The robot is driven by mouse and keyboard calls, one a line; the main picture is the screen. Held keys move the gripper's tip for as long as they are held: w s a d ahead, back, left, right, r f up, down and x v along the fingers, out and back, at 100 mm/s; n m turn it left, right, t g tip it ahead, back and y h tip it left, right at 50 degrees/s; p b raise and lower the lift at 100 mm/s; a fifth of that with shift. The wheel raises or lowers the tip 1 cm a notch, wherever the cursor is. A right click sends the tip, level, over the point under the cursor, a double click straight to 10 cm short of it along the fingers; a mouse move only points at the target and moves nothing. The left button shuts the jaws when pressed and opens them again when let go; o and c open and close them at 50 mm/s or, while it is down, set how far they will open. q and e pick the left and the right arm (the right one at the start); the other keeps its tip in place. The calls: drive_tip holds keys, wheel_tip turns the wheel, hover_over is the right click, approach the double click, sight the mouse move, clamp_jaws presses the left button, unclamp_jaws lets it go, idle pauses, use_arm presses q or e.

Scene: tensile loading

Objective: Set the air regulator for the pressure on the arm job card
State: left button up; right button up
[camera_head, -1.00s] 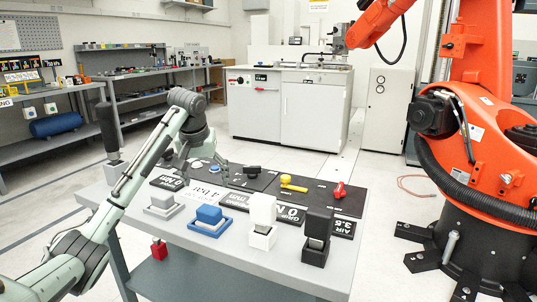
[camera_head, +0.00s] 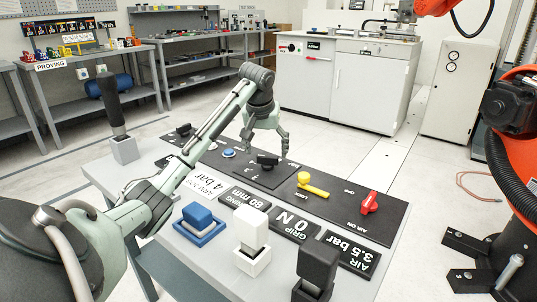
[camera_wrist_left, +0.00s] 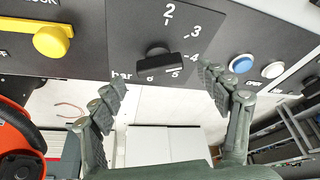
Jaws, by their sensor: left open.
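The black air regulator knob (camera_head: 267,160) sits on the dark panel (camera_head: 340,199). In the left wrist view the knob (camera_wrist_left: 160,60) stands inside a dial marked in bar, with 2, 3, 4, 5 and 6 visible. I cannot tell its exact setting. My left gripper (camera_head: 265,146) is open above the knob. In the wrist view its fingertips (camera_wrist_left: 160,80) are spread to either side of the knob, apart from it. A white card (camera_head: 207,184) reads 4 bar; its smaller line is hard to read. A black AIR plate (camera_head: 350,254) reads 3.5 bar. My right gripper is out of view.
A yellow lever (camera_head: 313,186) and red AIR ON handle (camera_head: 369,203) stand right of the knob. A blue button (camera_head: 229,153) is left. Blue (camera_head: 198,217), white (camera_head: 252,236) and black (camera_head: 318,268) blocks line the front. A tall black handle (camera_head: 113,105) stands at left.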

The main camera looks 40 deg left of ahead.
sight(267, 156)
use_arm(q)
drive_tip(key=shift+x, duration=1.55)
drive_tip(key=shift+w, duration=0.1)
drive_tip(key=c, duration=1.2)
drive_tip(key=shift+o, duration=0.2)
drive_tip(key=m+h, duration=0.1)
drive_tip(key=m, duration=0.1)
drive_tip(key=shift+a+m, duration=0.15)
drive_tip(key=shift+m, duration=0.15)
drive_tip(key=shift+m+t+h, duration=0.3)
drive_tip(key=shift+m+t, duration=0.1)
drive_tip(key=shift+m, duration=0.5)
drive_tip(key=shift+r, duration=0.1)
drive_tip(key=o, duration=1.2)
drive_tip(key=shift+c, duration=0.2)
drive_tip(key=v, duration=1.2)
